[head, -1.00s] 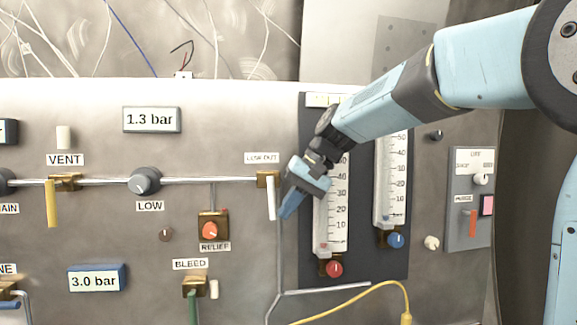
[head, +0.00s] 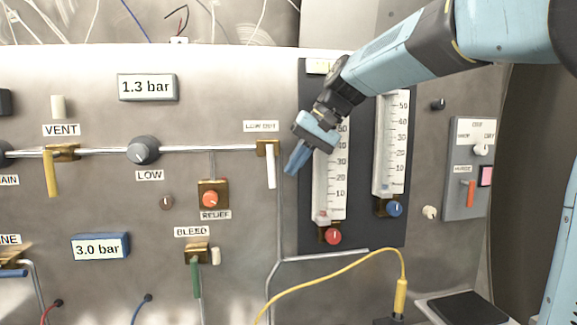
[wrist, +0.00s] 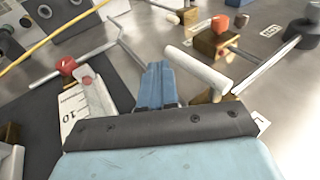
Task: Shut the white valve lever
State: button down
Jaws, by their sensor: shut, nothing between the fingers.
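The white valve lever (head: 271,167) hangs straight down from its brass valve body (head: 268,148) under the "LOW OUT" label, at the right end of a horizontal pipe. In the wrist view the white lever (wrist: 198,68) shows as a rod just right of my fingers. My gripper (head: 291,171) has its blue fingers closed together with nothing in them. In the head view it is just right of the lever, pointing down and left, with a small gap in the picture. In the wrist view the closed fingertips (wrist: 158,72) are left of the lever; contact is not visible.
Two flow gauges with a red knob (head: 333,236) and a blue knob (head: 395,209) are right of the lever. The LOW knob (head: 143,150) and RELIEF valve (head: 212,197) are to its left. A yellow cable (head: 335,272) loops below.

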jog(key=v, duration=1)
jog(key=shift+d+r, duration=0.1)
jog(key=s+d+f+t+h, duration=0.1)
jog(key=s+d+f+h, duration=0.1)
jog(key=s+d+f, duration=0.2)
jog(key=s+d+f+t+h, duration=0.1)
jog(key=s+d+f+h, duration=0.1)
jog(key=s+d+f, duration=0.3)
jog(key=s+d+f+m+t+h, duration=0.1)
jog(key=s+d+f, duration=0.4)
jog(key=s+f, duration=0.6)
notch_tip(320, 180, down, 4)
jog(key=shift+f+t+h, duration=0.15)
jog(key=shift+t+h, duration=0.45)
jog(key=shift+h, duration=0.1)
